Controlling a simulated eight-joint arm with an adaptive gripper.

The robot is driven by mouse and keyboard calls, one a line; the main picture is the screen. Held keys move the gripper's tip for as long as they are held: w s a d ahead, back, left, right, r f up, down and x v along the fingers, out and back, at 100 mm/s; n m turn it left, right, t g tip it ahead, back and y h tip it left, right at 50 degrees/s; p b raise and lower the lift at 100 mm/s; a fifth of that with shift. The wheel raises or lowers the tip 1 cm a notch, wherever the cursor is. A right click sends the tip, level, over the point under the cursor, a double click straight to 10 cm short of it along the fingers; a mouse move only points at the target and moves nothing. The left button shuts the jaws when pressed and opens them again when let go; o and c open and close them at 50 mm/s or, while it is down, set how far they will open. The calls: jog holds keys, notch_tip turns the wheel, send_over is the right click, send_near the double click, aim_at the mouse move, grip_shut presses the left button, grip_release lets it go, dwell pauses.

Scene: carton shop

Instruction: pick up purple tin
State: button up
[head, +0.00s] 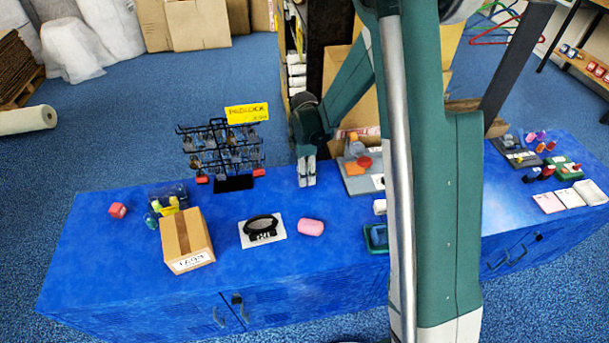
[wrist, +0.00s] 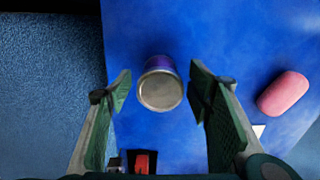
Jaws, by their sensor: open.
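The purple tin (wrist: 160,84) stands on the blue bench top in the wrist view, its round metallic end facing the camera and a strip of purple side showing. My gripper (wrist: 160,82) is open, with one finger on each side of the tin and a gap on both sides. I cannot tell whether the fingertips are down level with it. In the head view my gripper (head: 306,183) points down over the bench, right of the wire rack. I cannot make out the tin there; the gripper may hide it.
The pink rounded block (head: 311,227) also shows right of the gripper in the wrist view (wrist: 284,93). The padlock rack (head: 222,150) stands close by on the left.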

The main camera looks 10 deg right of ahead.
dwell(0.5)
jog(key=c, duration=1)
jog(key=shift+r, duration=0.15)
jog(key=shift+r+p, duration=1.05)
jog(key=shift+r, duration=3.8)
